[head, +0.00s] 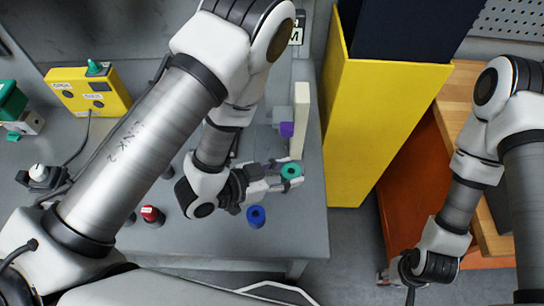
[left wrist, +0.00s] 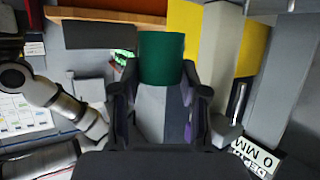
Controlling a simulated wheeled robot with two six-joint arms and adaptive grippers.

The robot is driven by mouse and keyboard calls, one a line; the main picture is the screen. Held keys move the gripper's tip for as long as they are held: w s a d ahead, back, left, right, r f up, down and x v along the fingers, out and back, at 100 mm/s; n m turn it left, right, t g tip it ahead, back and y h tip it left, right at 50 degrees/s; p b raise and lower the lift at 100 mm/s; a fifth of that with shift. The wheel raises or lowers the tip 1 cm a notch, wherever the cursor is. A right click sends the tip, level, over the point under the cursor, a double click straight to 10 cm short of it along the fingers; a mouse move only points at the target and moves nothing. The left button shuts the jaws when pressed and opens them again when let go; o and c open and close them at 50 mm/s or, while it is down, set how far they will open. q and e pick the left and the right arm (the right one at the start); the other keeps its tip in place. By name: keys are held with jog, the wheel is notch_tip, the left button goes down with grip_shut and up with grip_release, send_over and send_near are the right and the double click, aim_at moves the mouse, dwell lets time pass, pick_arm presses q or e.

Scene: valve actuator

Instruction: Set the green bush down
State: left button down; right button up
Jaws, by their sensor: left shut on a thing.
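The green bush (head: 291,171) is a short ring, seen from above with its hole showing in the head view. My left gripper (head: 283,178) is shut on it, over the right part of the grey bench. In the left wrist view the green bush (left wrist: 161,58) stands between the fingertips (left wrist: 160,85) of my left gripper. Whether it touches the bench cannot be told. My right gripper (head: 384,277) is low at the right, away from the bench, and its fingers are too small and hidden to read.
A blue bush (head: 256,216) stands on the grey bench (head: 290,235) near its front. A purple piece (head: 287,129) is beside an upright cream plate (head: 300,120). A red-topped part (head: 150,213) and a yellow button box (head: 88,90) are to the left. A tall yellow cabinet (head: 375,130) stands right of the bench.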

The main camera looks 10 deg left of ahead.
pick_arm(q)
jog(key=w+a+b, duration=0.1)
jog(key=w+b, duration=0.2)
jog(key=w+a+b, duration=0.1)
jog(key=b, duration=0.1)
jog(key=shift+w+a+f, duration=0.3)
jog(key=shift+w, duration=0.1)
jog(key=w+a+p, duration=0.1)
jog(key=w, duration=0.1)
jog(key=w+a+p, duration=0.1)
jog(key=w, duration=0.1)
jog(key=shift+a+r, duration=0.1)
jog(key=shift+a, duration=0.1)
jog(key=shift+w+a, duration=0.1)
jog(key=shift+w, duration=0.15)
notch_tip(320, 180, down, 4)
jog(key=shift+r+p, duration=0.15)
jog(key=shift+p, duration=0.4)
jog(key=shift+w, duration=0.1)
jog(key=shift+f+b, duration=0.3)
jog(key=c, duration=0.7)
grip_release()
jog(key=shift+o, duration=0.4)
pick_arm(e)
jog(key=f, duration=0.4)
jog(key=shift+s+d+f, duration=0.1)
jog(key=shift+s+d, duration=0.05)
jog(key=shift+s, duration=0.05)
